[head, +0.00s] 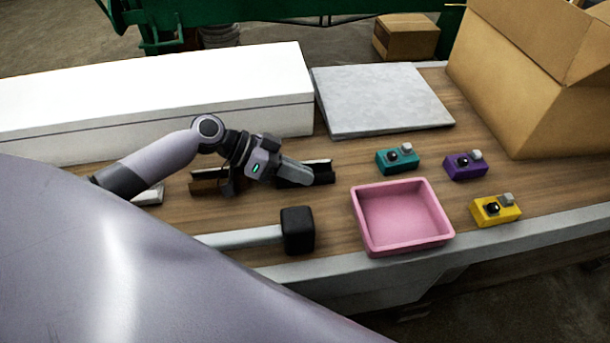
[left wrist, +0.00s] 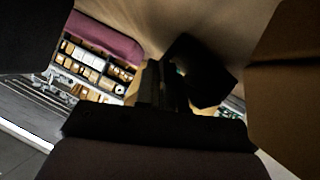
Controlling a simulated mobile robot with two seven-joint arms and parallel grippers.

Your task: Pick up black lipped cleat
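The black lipped cleat (head: 322,172) lies on the wooden bench in the middle of the head view. It is a dark channel, and its left part is hidden behind my left gripper. My left gripper (head: 296,174) reaches in from the left and is right at the cleat, low over the bench. Its fingers are hidden or too small to tell open from shut, and I cannot tell whether they touch the cleat. The left wrist view is dark, with black shapes in its middle that I cannot identify surely. My right gripper is not in view.
A bronze channel (head: 205,186) lies left of the cleat. A mallet (head: 298,230) and pink tray (head: 403,245) are in front. Teal (head: 397,160), purple (head: 465,166) and yellow (head: 495,211) devices stand right. Behind are a long white box (head: 200,90) and grey sheet (head: 380,98).

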